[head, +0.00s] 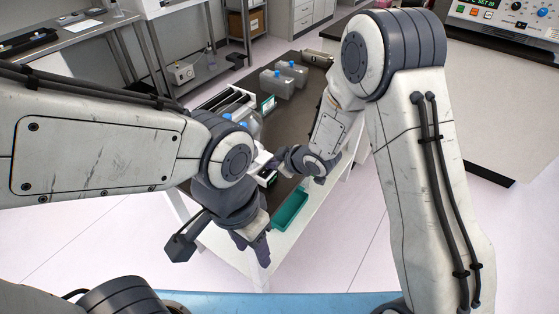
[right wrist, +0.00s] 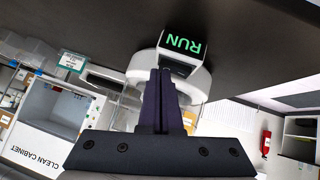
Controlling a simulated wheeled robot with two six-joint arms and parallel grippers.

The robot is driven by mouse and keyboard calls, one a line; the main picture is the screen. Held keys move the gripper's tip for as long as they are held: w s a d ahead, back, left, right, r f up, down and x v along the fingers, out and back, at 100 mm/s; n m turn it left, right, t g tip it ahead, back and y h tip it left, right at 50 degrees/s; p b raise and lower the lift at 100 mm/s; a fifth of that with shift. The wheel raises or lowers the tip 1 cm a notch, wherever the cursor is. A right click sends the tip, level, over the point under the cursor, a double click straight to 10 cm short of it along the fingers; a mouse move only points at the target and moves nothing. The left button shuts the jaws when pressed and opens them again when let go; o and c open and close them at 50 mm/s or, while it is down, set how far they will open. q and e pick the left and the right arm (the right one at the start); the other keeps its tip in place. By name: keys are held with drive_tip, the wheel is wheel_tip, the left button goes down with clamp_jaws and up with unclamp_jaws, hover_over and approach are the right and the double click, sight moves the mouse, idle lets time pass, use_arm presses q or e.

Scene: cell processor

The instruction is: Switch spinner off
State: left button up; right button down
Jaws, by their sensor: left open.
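The spinner (right wrist: 198,82) is a white rounded device with a dark panel that shows RUN in green, upside down in the right wrist view. In the head view a white part of it (head: 262,158) shows between my two arms, mostly hidden. My right gripper (right wrist: 165,76) is shut and empty, its dark fingers together in front of the spinner just below the display. Whether the fingertips touch it I cannot tell. In the head view my right gripper (head: 281,163) is close beside the spinner. My left gripper (head: 262,252) is open and empty, pointing down in front of the table.
The dark-topped table (head: 311,88) holds grey containers with blue caps (head: 277,82) at the back. A control panel unit (head: 500,18) stands at the upper right. The floor around the table's front is clear.

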drive_tip(key=shift+d+b, duration=0.15)
drive_tip(key=shift+b, duration=0.2)
drive_tip(key=shift+a, duration=0.35)
drive_tip(key=shift+d, duration=0.15)
drive_tip(key=shift+s+a+r, duration=0.2)
drive_tip(key=shift+s+a, duration=0.25)
drive_tip(key=shift+s, duration=0.2)
use_arm(q)
drive_tip(key=shift+d, duration=0.15)
